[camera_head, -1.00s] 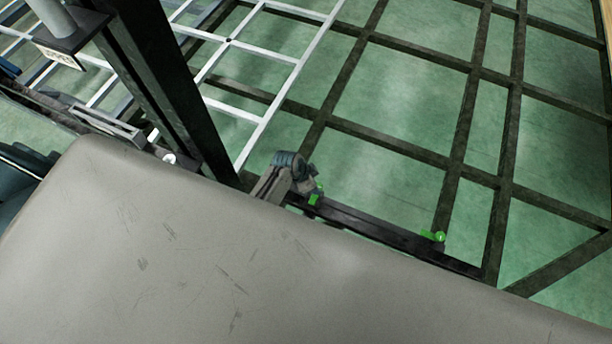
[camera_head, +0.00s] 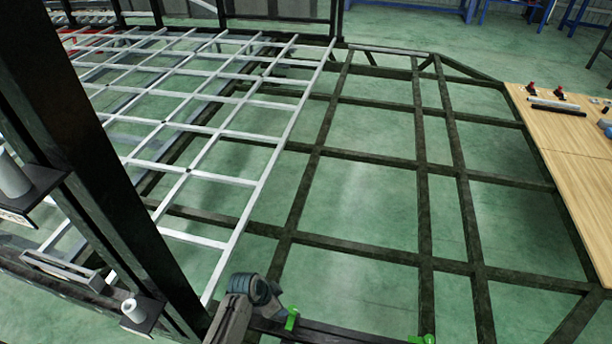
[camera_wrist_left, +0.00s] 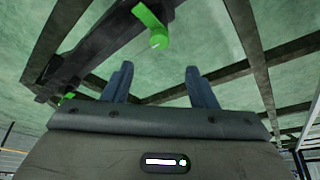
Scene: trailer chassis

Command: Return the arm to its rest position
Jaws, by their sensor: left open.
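My left gripper (camera_wrist_left: 160,82) is open in the wrist view, with its two blue-grey fingers apart and nothing held between them. A green piece (camera_wrist_left: 159,38) on a dark bar (camera_wrist_left: 88,55) lies beyond the fingertips; no contact shows. In the head view, a grey and dark teal part (camera_head: 258,290), apparently my left arm, stands at the bottom, close to a green piece (camera_head: 291,319). The fingers cannot be made out there. My right gripper is not in view.
The dark trailer chassis (camera_head: 370,155) spreads across the floor, with a white grid frame (camera_head: 262,183) at left. A dark post (camera_head: 95,150) stands at left. A wooden table (camera_head: 570,165) with small parts is at right. Green floor shows between the beams.

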